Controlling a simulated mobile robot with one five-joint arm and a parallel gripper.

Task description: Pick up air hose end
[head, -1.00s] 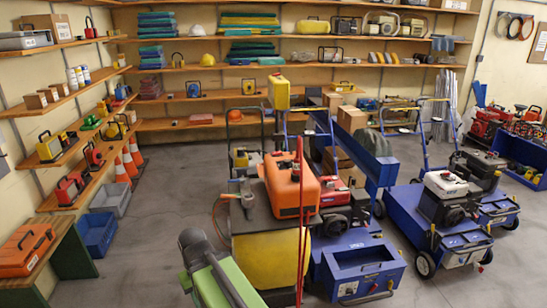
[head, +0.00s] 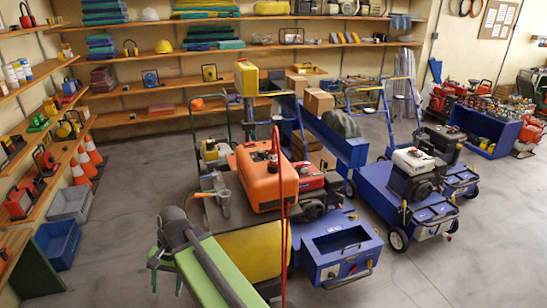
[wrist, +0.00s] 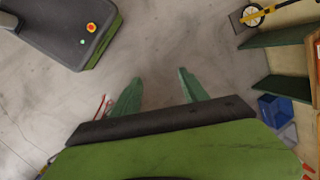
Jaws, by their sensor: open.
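My gripper (wrist: 160,88) shows in the wrist view as two green fingers, spread apart with nothing between them, above the bare grey floor. I cannot make out a hose end for certain. A thin red upright strand (head: 283,235), perhaps a hose, stands in front of the orange case (head: 262,180) in the head view. Its lower end is cut off by the frame. In the wrist view a small red and white item (wrist: 103,106) lies beside the left finger, partly hidden; I cannot tell what it is. My green arm crosses the bottom of the head view.
A blue wheeled machine (head: 340,248) and another blue cart (head: 420,222) stand at the right. Shelves line the walls. Traffic cones (head: 84,160) and a blue bin (head: 62,243) stand at the left. Grey floor is open between them.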

